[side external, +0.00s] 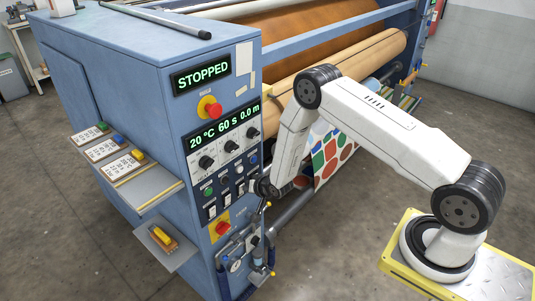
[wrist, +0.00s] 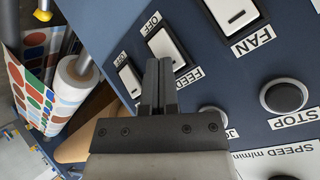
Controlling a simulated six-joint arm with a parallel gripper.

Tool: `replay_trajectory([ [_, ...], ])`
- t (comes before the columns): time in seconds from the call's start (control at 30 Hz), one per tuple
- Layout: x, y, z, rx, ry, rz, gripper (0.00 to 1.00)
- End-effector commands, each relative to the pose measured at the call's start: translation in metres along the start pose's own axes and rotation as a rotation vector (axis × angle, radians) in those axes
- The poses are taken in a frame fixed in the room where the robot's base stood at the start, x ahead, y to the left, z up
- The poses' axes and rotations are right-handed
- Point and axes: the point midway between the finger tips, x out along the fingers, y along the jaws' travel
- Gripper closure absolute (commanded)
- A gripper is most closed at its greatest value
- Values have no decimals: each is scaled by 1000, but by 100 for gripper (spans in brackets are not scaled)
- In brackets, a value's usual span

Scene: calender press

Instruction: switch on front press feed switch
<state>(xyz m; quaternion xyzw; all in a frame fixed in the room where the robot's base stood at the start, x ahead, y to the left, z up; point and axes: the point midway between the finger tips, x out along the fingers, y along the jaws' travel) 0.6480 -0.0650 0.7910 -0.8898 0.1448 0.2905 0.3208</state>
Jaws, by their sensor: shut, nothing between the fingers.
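In the wrist view a white rocker switch (wrist: 168,48) in a dark frame has an OFF label above it and a partly covered FEED label (wrist: 188,77) below it. A second white rocker (wrist: 130,78) with its own OFF label is to its left; its name label is hidden by my gripper. My gripper (wrist: 158,62) is shut and empty, its tips over the panel between these two rockers. I cannot tell whether it touches either, nor which way they are tipped. In the side view my gripper (side external: 252,186) is at the lower panel, beside the row of rockers (side external: 226,199).
A FAN rocker (wrist: 235,12) and black STOP button (wrist: 284,97) are to the right. A red emergency knob (side external: 213,110) is higher on the panel. The display (side external: 201,75) reads STOPPED. A printed roll (wrist: 77,75) is left of the panel. Shelves (side external: 148,186) project from the cabinet's left side.

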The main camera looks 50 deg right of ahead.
Motion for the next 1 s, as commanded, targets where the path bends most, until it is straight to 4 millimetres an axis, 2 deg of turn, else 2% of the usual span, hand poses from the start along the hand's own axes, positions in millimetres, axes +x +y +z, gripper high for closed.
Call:
replay_trajectory([
  [0.53, 1, -1, -1, 0, 0, 0, 100],
  [1.0, -8, 6, 6, 0, 0, -1, 100],
])
